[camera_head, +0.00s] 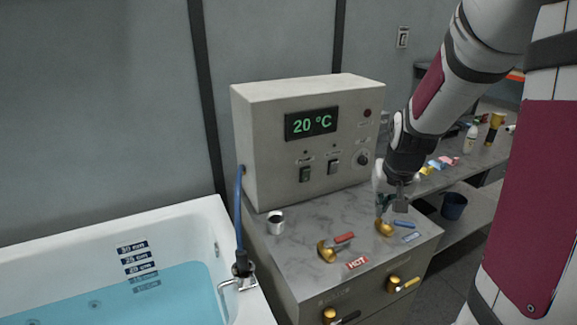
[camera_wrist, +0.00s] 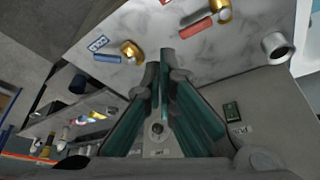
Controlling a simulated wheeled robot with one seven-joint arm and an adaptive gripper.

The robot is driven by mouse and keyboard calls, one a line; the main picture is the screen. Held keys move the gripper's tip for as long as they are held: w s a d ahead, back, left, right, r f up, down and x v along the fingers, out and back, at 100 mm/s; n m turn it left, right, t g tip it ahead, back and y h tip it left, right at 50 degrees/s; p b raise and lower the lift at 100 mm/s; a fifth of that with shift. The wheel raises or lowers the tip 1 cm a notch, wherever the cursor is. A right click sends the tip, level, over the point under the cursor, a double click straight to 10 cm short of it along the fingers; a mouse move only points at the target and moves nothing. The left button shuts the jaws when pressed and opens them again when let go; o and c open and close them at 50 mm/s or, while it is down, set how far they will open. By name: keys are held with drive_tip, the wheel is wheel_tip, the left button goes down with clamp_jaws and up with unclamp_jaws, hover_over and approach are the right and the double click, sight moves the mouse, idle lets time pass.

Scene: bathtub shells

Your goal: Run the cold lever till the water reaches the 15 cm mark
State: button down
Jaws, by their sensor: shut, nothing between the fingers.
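The cold lever (camera_head: 405,223) has a blue handle on a gold base, beside a blue label, on the marble counter; it also shows in the wrist view (camera_wrist: 107,58). My gripper (camera_head: 397,203) is shut and empty just above and behind it; in the wrist view the closed fingertips (camera_wrist: 165,56) appear to the right of its gold base. The red hot lever (camera_head: 344,238) is to its left. No stream shows at the spout (camera_head: 238,284).
A control box (camera_head: 270,140) reading 20 °C stands behind the levers. A metal cup (camera_head: 276,222) is on the counter's left. Two more gold-based levers (camera_head: 403,284) are on the cabinet front. A dark cup (camera_head: 453,206) stands at right.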

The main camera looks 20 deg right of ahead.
sight(399, 223)
drive_tip(key=s+d+f+m+p, duration=0.2)
drive_tip(key=s+d+f, duration=0.2)
drive_tip(key=d+f, duration=0.45)
drive_tip(key=shift+h, duration=0.3)
drive_tip(key=w+d+f, duration=0.1)
drive_tip(key=d+f, duration=0.1)
drive_tip(key=w+d+f+p, duration=0.1)
drive_tip(key=w+d+f, duration=0.1)
drive_tip(key=f, duration=0.1)
drive_tip(key=w+d+f, duration=0.2)
drive_tip(key=shift+w+f, duration=0.15)
drive_tip(key=shift+f, duration=0.25)
drive_tip(key=shift+w+d, duration=0.5)
drive_tip(key=shift+w, duration=0.05)
drive_tip(key=shift+w+d, duration=0.1)
drive_tip(key=shift+d, duration=0.15)
